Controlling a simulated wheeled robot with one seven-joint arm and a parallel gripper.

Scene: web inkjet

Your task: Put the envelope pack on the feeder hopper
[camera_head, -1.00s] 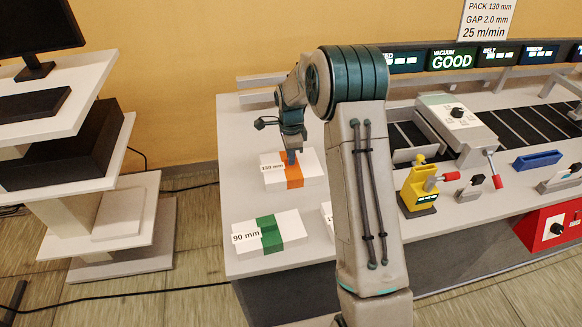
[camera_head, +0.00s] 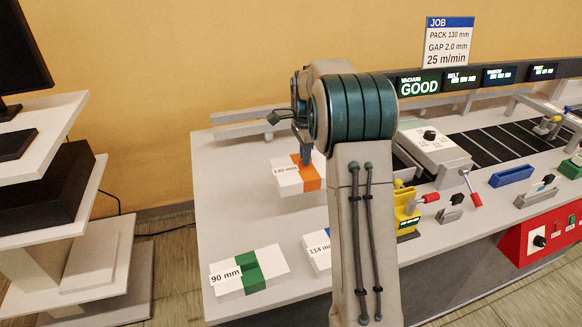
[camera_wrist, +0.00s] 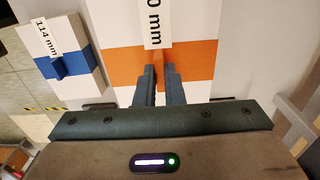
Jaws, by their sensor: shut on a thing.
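The envelope pack (camera_head: 287,180) is a white block with an orange band and a label reading 130 mm, left of my upright arm in the head view. My gripper (camera_head: 304,157) is shut on the raised part of its orange band and holds it a little above the table. In the wrist view the fingers (camera_wrist: 160,78) pinch an orange tab on the pack (camera_wrist: 205,62). I cannot pick out the feeder hopper with certainty; my arm hides part of the machine's near end.
A green-banded 90 mm pack (camera_head: 228,279) and a blue-banded 114 mm pack (camera_head: 319,259) lie on the table (camera_head: 225,190). Right of my arm are a yellow device (camera_head: 404,205), a white-topped unit (camera_head: 432,148) and a dark belt (camera_head: 510,137). A shelf unit (camera_head: 75,225) stands left.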

